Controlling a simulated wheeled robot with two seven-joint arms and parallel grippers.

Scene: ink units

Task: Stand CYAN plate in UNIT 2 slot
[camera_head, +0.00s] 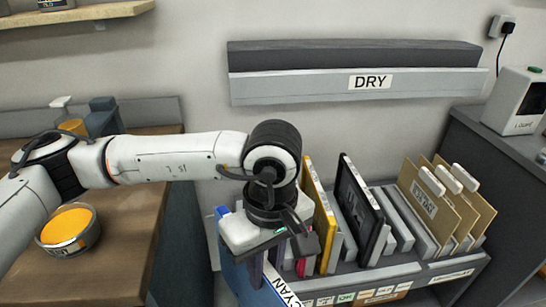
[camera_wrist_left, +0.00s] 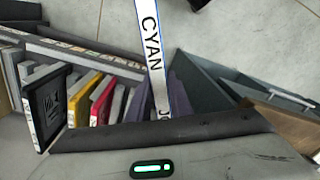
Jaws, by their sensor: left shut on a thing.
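My left gripper (camera_head: 264,268) is shut on the CYAN plate (camera_head: 284,292), a blue-edged plate with a white strip lettered CYAN. The plate's lettered edge (camera_wrist_left: 151,38) shows in the left wrist view. My gripper holds it at the left end of the slotted rack (camera_head: 435,267); whether its lower edge touches anything is hidden. A yellow plate (camera_head: 317,200) and a black plate (camera_head: 358,200) stand in the rack. A red or magenta plate (camera_wrist_left: 102,101) stands beside the yellow one in the left wrist view. The UNIT 2 label cannot be read. My right gripper is not in view.
Tan folders (camera_head: 437,207) stand at the rack's right end. A grey DRY shelf (camera_head: 300,88) is on the wall behind. A wooden counter (camera_head: 115,255) with an orange-filled tin (camera_head: 66,226) is at left. A white device (camera_head: 516,100) sits on the right cabinet.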

